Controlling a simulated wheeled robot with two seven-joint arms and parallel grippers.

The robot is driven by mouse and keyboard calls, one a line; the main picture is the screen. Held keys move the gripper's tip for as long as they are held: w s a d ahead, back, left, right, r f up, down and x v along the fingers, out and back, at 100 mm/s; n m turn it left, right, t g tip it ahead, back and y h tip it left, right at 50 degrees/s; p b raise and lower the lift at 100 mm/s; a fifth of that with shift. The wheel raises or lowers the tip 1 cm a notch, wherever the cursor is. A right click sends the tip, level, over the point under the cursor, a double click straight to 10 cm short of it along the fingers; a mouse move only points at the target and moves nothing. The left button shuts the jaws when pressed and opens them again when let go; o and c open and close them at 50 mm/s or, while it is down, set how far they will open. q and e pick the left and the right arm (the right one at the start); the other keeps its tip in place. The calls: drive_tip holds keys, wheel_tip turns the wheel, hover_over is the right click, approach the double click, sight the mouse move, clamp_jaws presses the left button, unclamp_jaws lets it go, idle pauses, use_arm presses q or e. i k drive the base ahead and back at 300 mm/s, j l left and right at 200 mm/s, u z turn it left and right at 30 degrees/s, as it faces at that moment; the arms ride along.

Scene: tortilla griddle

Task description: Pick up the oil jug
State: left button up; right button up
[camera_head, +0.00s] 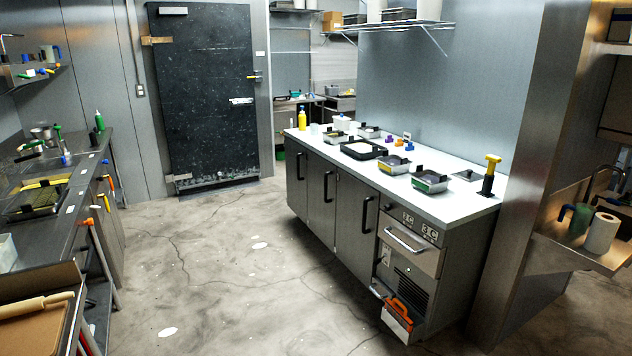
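Neither of my grippers shows in the head view. I cannot tell for sure which vessel is the oil jug. A green jug with a blue handle (579,219) stands upright on the steel shelf at the right, beside a white paper roll (601,233). A yellow bottle (302,118) stands upright at the far left end of the white counter (462,208). A green bottle (99,121) stands on the left counter near the wall. A small jug-like vessel (52,53) on the upper left wall shelf is too small to make out.
Several dark trays, including a large one (363,149), and a yellow-handled tool (489,176) are on the white counter. An open drawer with orange items (399,312) juts out low at its front. A rolling pin (35,306) lies at lower left. The concrete floor (235,270) between the counters is clear.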

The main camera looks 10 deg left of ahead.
sight(49, 53)
drive_tip(key=i+u, duration=0.25)
drive_tip(key=i, duration=0.2)
drive_tip(key=i+l+u, duration=0.25)
drive_tip(key=i, duration=0.15)
drive_tip(key=i+l+u, duration=0.25)
drive_tip(key=i, duration=0.2)
drive_tip(key=i+j+u, duration=0.25)
drive_tip(key=i, duration=0.6)
drive_tip(key=i+u, duration=0.3)
drive_tip(key=i, duration=0.55)
drive_tip(key=i+l, duration=0.1)
drive_tip(key=i, duration=3.3)
drive_tip(key=i+l+u, duration=0.25)
drive_tip(key=i, duration=0.3)
drive_tip(key=i+l+u, duration=0.2)
drive_tip(key=i, duration=0.35)
drive_tip(key=i+l+u, duration=0.25)
drive_tip(key=i, duration=0.3)
